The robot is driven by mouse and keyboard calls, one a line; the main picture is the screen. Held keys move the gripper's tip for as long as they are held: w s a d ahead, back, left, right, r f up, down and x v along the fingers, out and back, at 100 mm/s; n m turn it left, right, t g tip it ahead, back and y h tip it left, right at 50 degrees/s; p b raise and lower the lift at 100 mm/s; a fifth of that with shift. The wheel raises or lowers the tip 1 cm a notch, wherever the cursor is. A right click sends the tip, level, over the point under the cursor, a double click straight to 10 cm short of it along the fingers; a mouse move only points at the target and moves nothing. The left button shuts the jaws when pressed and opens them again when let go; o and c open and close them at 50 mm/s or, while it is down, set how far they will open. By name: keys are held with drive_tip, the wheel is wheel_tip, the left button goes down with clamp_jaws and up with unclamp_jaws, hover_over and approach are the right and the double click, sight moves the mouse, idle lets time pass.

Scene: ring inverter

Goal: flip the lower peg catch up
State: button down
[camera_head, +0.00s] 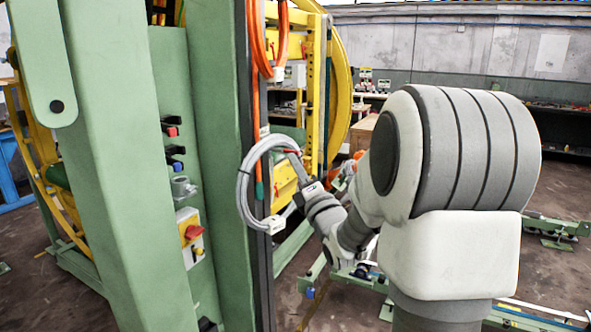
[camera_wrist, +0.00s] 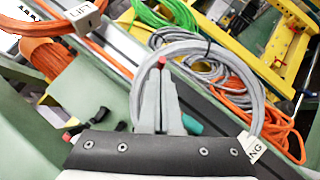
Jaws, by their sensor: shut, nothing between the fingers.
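A small red tip (camera_wrist: 162,61), which looks like the lower peg catch, shows just beyond my fingertips in the wrist view. It also shows as a thin red piece (camera_head: 291,152) in the head view, at the top of the grey hose coil (camera_head: 243,190). The coil hangs there on the black-edged green post; it shows in the wrist view (camera_wrist: 262,95) too. My gripper (camera_wrist: 160,72) is shut and empty, its fingertips at or very close to the red tip inside the loop. Contact cannot be told. The peg itself is mostly hidden behind my fingers.
An orange coil (camera_head: 259,40) hangs higher on the post, with a LIFT tag (camera_wrist: 83,17). Black knobs and a red and yellow switch box (camera_head: 190,236) sit on the green panel (camera_head: 187,75) at left. A yellow frame (camera_head: 313,75) stands behind the post.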

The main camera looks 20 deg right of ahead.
drive_tip(key=shift+s+d+r+n+g+y+b, duration=0.1)
drive_tip(key=shift+r+n+g+y+b, duration=0.35)
drive_tip(key=shift+n+g+b, duration=0.7)
drive_tip(key=shift+r+b, duration=0.15)
drive_tip(key=shift+b, duration=0.2)
drive_tip(key=shift+r+n+g+p, duration=0.75)
drive_tip(key=shift+r+g+p, duration=0.1)
drive_tip(key=shift+g+p, duration=0.1)
drive_tip(key=n+g+p, duration=0.1)
drive_tip(key=p, duration=0.2)
drive_tip(key=r+n+g+p, duration=0.1)
drive_tip(key=g+p, duration=0.1)
drive_tip(key=p, duration=0.2)
drive_tip(key=r+n+g+h+p, duration=0.1)
drive_tip(key=p, duration=0.3)
drive_tip(key=shift+w+a+r+g, duration=0.2)
drive_tip(key=shift+w+a+g, duration=0.1)
drive_tip(key=shift+w, duration=0.1)
drive_tip(key=shift+w+a+r+n+g+h+p, duration=0.15)
drive_tip(key=shift+g+p, duration=0.25)
drive_tip(key=shift+p, duration=0.5)
drive_tip(key=shift+w+r+n+g+h+p, duration=0.1)
drive_tip(key=shift+n+g+p, duration=0.25)
drive_tip(key=shift+p, duration=0.5)
drive_tip(key=shift+w+a+r+p, duration=0.15)
drive_tip(key=shift+w+a+p, duration=0.1)
drive_tip(key=shift+p, duration=0.7)
